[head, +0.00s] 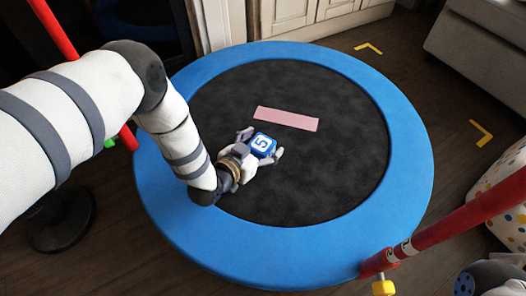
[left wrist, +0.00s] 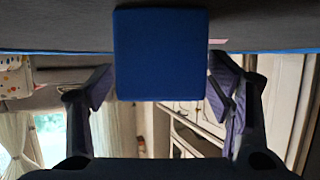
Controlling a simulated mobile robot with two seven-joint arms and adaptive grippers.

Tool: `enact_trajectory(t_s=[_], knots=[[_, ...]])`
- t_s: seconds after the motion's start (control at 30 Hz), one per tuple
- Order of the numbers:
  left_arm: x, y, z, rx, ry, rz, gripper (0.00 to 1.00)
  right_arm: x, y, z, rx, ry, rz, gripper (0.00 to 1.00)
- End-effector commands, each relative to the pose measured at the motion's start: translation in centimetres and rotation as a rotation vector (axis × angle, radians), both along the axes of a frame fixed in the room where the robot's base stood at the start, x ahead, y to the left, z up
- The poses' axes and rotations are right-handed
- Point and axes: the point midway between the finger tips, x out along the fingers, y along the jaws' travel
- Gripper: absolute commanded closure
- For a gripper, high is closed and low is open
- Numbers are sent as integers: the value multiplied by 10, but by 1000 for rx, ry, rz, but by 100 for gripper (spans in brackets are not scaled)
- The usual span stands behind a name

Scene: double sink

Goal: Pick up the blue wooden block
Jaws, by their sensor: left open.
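The blue wooden block (head: 262,145) has a white face marked with a 5 on top. It sits on the black mat of a round blue-rimmed trampoline. My left gripper (head: 264,146) is open, with one finger on each side of the block. In the left wrist view the block (left wrist: 160,55) fills the upper middle, between the two fingertips (left wrist: 160,84). Narrow gaps seem to show beside it; whether either finger touches it I cannot tell. My right gripper is not in view.
A pink strip (head: 286,119) lies on the mat just beyond the block. The blue rim (head: 400,225) surrounds the mat. A red bar (head: 460,217) crosses at the right, and another red bar (head: 55,30) stands at the left. The mat right of the block is clear.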

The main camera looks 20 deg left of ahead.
Motion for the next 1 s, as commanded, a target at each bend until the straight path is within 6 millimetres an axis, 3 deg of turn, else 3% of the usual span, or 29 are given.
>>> enact_trajectory(t_s=[0.17,0.4,0.77,0.93,1.0], knots=[[1,0,2,0,-1,0,27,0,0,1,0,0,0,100],[0,0,1,0,0,-1,79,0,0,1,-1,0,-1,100],[0,0,7,0,0,0,80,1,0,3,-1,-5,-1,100],[1,0,41,1,-5,-1,80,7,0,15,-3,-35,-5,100],[-14,-6,59,-2,-2,-3,80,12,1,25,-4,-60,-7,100]])
